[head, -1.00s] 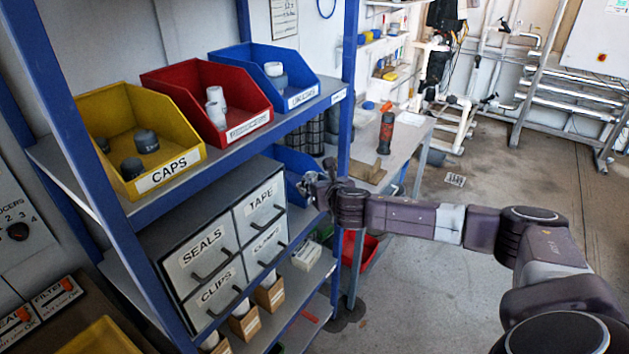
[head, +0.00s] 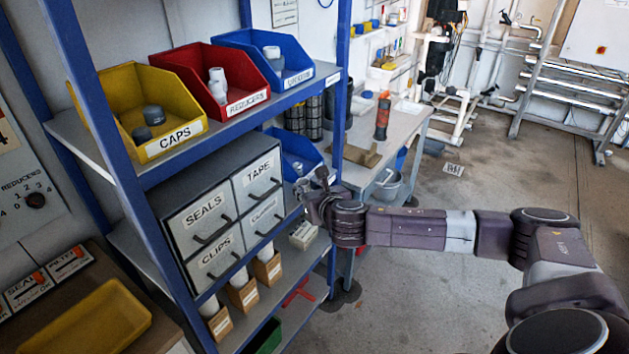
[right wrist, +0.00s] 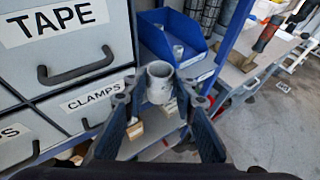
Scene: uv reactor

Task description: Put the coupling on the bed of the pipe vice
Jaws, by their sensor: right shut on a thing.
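The coupling (right wrist: 160,84) is a short, pale grey hollow cylinder with an open top. In the right wrist view it stands upright between the fingertips of my right gripper (right wrist: 160,92), which is shut on it. In the head view the right gripper (head: 316,188) is beside the front of the blue shelving, right of the drawers and below the lower blue bin; the coupling is hard to make out there. My left gripper is not in view.
The lower blue bin (right wrist: 172,30) holds a similar grey piece. The drawer cabinet (head: 213,222) and a blue shelf post (head: 343,100) are close to the gripper. A workbench (head: 408,122) with an orange-and-black item (head: 382,118) stands beyond. Floor to the right is open.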

